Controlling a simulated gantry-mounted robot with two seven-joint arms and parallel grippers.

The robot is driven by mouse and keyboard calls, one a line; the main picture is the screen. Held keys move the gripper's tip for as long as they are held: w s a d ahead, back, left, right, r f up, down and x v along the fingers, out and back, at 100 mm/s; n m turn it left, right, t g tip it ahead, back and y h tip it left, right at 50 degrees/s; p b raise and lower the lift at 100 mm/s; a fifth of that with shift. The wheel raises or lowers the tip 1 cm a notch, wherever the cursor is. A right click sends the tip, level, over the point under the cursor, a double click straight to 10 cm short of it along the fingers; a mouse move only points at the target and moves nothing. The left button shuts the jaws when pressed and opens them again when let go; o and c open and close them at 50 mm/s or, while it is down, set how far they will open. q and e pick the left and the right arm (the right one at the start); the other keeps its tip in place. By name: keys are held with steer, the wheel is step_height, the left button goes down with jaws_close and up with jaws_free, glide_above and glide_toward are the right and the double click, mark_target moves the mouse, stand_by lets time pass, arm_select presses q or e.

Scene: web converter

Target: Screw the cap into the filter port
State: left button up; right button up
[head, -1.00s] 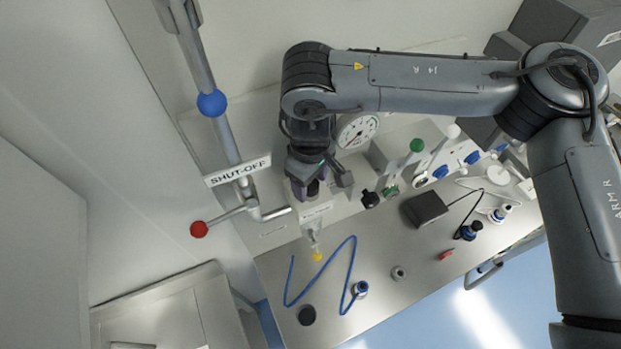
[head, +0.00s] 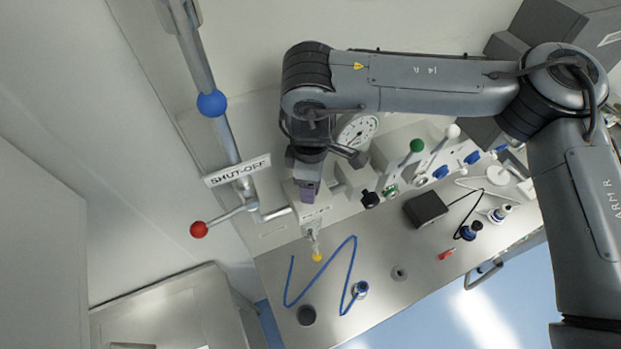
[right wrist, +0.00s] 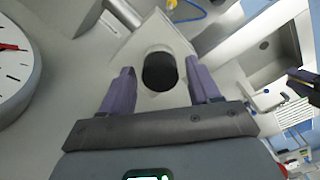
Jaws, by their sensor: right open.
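My right gripper (head: 307,192) is at the white block (head: 311,217) under the gauge. In the right wrist view its two purple fingers (right wrist: 160,90) are apart, one on each side of a dark round piece (right wrist: 160,72) set in the white block. It looks like a black cap in a port, but I cannot tell how deep it sits. Gaps show between it and the fingers. In the head view the gripper hides it. My left gripper does not show in the head view.
A gauge (head: 357,130) is close beside the gripper. A small valve with a yellow tip (head: 317,257) juts out below. A blue tube (head: 322,268) and a dark disc (head: 306,315) are on the bench. The red-knobbed shut-off lever (head: 199,229) is at left.

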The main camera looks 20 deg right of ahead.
stand_by(0.3)
steer(key=n, duration=0.4)
stand_by(0.4)
steer(key=n, duration=0.4)
jaws_close()
steer(key=m, duration=0.4)
stand_by(0.4)
